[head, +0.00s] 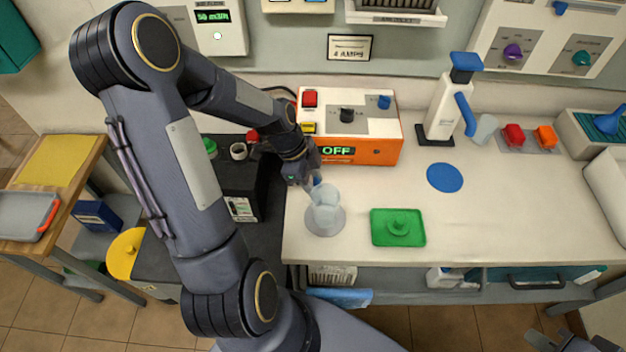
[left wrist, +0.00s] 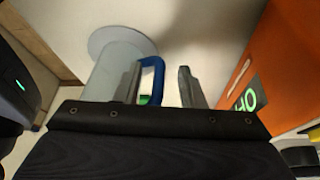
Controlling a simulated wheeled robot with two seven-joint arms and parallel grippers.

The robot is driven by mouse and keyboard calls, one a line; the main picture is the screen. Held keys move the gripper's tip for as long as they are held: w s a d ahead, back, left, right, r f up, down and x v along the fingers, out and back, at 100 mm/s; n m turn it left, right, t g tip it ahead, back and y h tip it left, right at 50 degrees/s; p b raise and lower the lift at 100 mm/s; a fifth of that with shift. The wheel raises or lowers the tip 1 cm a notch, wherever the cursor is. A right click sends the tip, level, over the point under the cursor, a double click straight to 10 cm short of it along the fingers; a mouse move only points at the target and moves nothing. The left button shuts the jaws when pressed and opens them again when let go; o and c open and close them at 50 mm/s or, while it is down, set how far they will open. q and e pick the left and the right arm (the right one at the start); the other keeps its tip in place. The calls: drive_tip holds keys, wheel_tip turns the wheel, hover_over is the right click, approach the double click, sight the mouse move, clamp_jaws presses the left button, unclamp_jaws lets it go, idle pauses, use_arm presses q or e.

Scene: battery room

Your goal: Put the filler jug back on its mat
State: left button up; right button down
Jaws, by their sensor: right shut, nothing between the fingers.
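The filler jug (head: 325,207) is pale and translucent and stands on a grey round disc (head: 325,230) near the left end of the white counter. Its blue handle shows in the left wrist view (left wrist: 157,72), and the grey disc shows there too (left wrist: 105,36). My left gripper (head: 312,186) is at the jug's back left side. Its fingers (left wrist: 160,88) are apart, with the handle between them, closer to the left finger. A flat blue round mat (head: 445,177) lies bare further right. My right gripper (head: 560,339) is shut and empty at the bottom right corner, partly cut off.
An orange box (head: 375,151) reading OFF stands just behind the jug. A green tray (head: 398,238) lies to the jug's right. A white dispenser with a blue top (head: 446,102) stands behind the blue mat. The counter around the blue mat is clear.

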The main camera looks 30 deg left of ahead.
use_arm(q)
drive_tip(key=v, duration=0.7)
drive_tip(key=shift+r+b, duration=0.4)
drive_tip(key=shift+b, duration=0.05)
drive_tip(key=shift+s+a, duration=0.1)
drive_tip(key=s+d+r+n+t, duration=0.2)
drive_tip(key=s+d+r+n, duration=0.2)
drive_tip(key=s+n, duration=0.3)
drive_tip(key=s+d+r+n+t, duration=0.2)
drive_tip(key=s+d+r+n, duration=0.2)
drive_tip(key=s+n, duration=0.3)
drive_tip(key=shift+d+n+y, duration=0.3)
drive_tip(key=shift+d+n, duration=0.5)
drive_tip(key=shift+s+r, duration=0.15)
drive_tip(key=shift+r, duration=0.05)
